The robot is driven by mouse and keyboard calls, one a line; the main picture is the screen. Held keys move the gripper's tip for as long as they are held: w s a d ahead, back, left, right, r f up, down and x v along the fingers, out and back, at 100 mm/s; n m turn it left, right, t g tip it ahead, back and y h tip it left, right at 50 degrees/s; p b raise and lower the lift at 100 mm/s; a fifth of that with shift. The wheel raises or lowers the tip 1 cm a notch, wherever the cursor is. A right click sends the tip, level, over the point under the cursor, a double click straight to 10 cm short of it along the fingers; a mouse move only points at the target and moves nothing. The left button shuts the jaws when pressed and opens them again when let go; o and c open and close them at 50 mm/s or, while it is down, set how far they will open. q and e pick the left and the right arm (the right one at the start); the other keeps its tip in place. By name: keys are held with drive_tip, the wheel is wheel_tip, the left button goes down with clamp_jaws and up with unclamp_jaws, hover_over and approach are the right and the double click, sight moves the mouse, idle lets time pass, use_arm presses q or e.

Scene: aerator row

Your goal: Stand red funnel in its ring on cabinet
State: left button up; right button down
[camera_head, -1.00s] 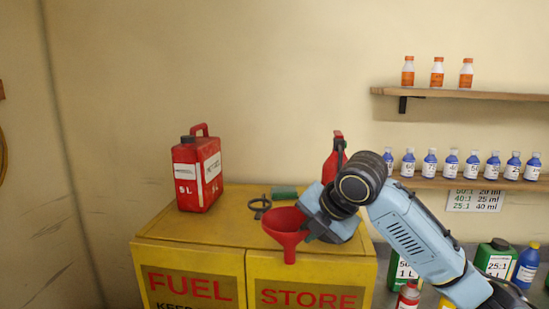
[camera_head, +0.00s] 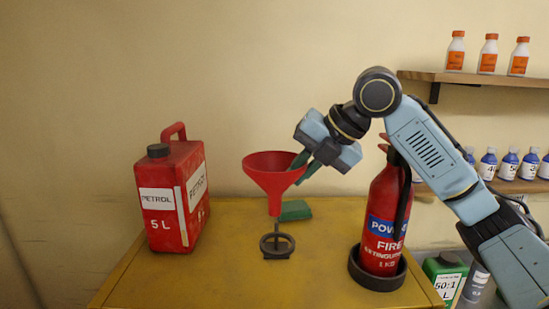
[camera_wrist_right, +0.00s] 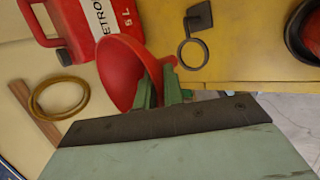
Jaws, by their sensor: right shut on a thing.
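My right gripper (camera_head: 303,170) is shut on the rim of the red funnel (camera_head: 268,172) and holds it upright, spout down, above the yellow cabinet (camera_head: 200,250). The dark ring (camera_head: 277,246) stands on a short post on the cabinet top. In the head view the spout lines up above the ring and its post shows behind it. In the right wrist view the funnel (camera_wrist_right: 120,72) is apart from the ring (camera_wrist_right: 193,53), with the green fingers (camera_wrist_right: 160,88) at its rim. My left gripper is not in view.
A red petrol can (camera_head: 170,195) stands left of the ring. A fire extinguisher (camera_head: 384,215) stands in a dark round base at the right. A small green block (camera_head: 296,210) lies behind the ring. Shelves with bottles (camera_head: 487,55) are at the right.

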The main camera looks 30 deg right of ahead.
drive_tip(key=shift+w, duration=0.1)
drive_tip(key=shift+s+f, duration=0.15)
drive_tip(key=shift+s, duration=0.2)
drive_tip(key=shift+s+f, duration=0.15)
drive_tip(key=shift+f, duration=1.05)
drive_tip(key=shift+s+f, duration=0.15)
drive_tip(key=shift+f, duration=1.05)
drive_tip(key=shift+f, duration=0.1)
wheel_tip(320, 180, down, 7)
drive_tip(key=b, duration=0.4)
idle(1.0)
drive_tip(key=c, duration=1.4)
unclamp_jaws()
drive_tip(key=shift+c, duration=0.2)
